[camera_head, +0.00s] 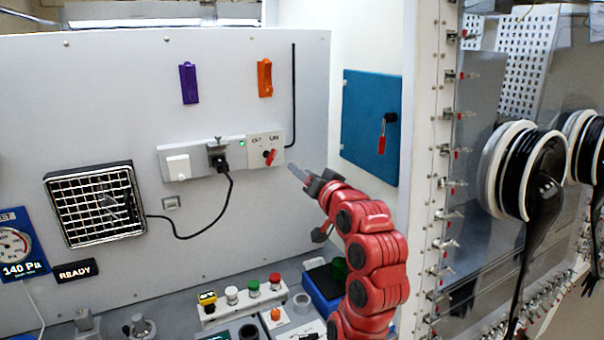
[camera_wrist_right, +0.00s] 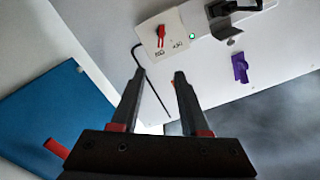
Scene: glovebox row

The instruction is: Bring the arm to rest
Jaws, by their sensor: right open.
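My right arm is red and comes up from the bottom of the head view, right of centre. Its gripper (camera_head: 308,184) is in front of the grey panel, below and right of the red rotary switch (camera_head: 269,157). In the right wrist view the gripper (camera_wrist_right: 159,75) has its two dark fingers apart, with nothing between them. The switch also shows beyond the fingers in that view (camera_wrist_right: 161,36), with a clear gap to them. My left gripper is not in view.
A black plug (camera_head: 218,158) sits in the socket strip, its cable running to a vent grille (camera_head: 95,204). A blue door (camera_head: 368,130) with a red handle is right of the gripper. Push buttons (camera_head: 253,287) and a blue bin (camera_head: 322,290) are below. Black gloves (camera_head: 540,190) hang at right.

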